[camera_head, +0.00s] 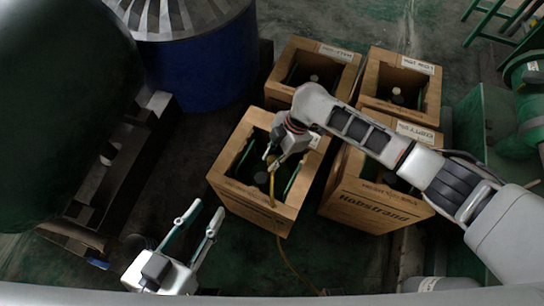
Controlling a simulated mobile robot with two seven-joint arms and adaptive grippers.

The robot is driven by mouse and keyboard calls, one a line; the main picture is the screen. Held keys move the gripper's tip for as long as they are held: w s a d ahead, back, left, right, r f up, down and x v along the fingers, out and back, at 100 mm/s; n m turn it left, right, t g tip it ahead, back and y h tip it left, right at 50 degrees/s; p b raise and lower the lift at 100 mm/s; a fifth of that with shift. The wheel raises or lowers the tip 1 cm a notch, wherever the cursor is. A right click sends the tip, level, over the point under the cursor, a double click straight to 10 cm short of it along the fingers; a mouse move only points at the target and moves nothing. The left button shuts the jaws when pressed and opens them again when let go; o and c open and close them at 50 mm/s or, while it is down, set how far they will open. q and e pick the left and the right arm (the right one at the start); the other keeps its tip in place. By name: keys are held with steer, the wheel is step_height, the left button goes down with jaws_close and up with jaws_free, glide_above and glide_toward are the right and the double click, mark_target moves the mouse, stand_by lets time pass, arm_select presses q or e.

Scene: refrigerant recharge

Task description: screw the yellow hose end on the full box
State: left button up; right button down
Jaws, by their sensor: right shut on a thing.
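The front left wooden box (244,205) stands open, with a dark bottle (261,178) inside; its label is mostly hidden by my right arm, so I cannot read whether it says full. My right gripper (270,158) is over this box's opening, shut on the end of the yellow hose (272,190). The hose hangs down over the box's front wall to the floor. The held end is hidden, and I cannot tell whether it touches the bottle. My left gripper (204,212) is open and empty, low at the left front of the box.
Three other open wooden boxes stand nearby: back left (286,54), back right (373,72) and front right (365,205). A blue drum (205,65) and a dark green tank (65,90) are at the left. Green machinery is at the right. Floor in front is mostly clear.

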arm_select(q)
steer(key=shift+f, duration=0.25)
arm_select(e)
steer(key=shift+f, duration=0.35)
steer(key=shift+w+r+m+p, duration=0.1)
steer(key=shift+r+m+p, duration=0.05)
steer(key=shift+m+p, duration=0.2)
steer(key=shift+m+t+p, duration=0.5)
steer(key=shift+m+p, duration=0.2)
steer(key=shift+m, duration=0.35)
arm_select(q)
step_height(320, 180, up, 6)
steer(key=w+t, duration=0.1)
steer(key=w, duration=0.1)
steer(key=shift+f, duration=0.15)
arm_select(e)
steer(key=shift+m, duration=0.4)
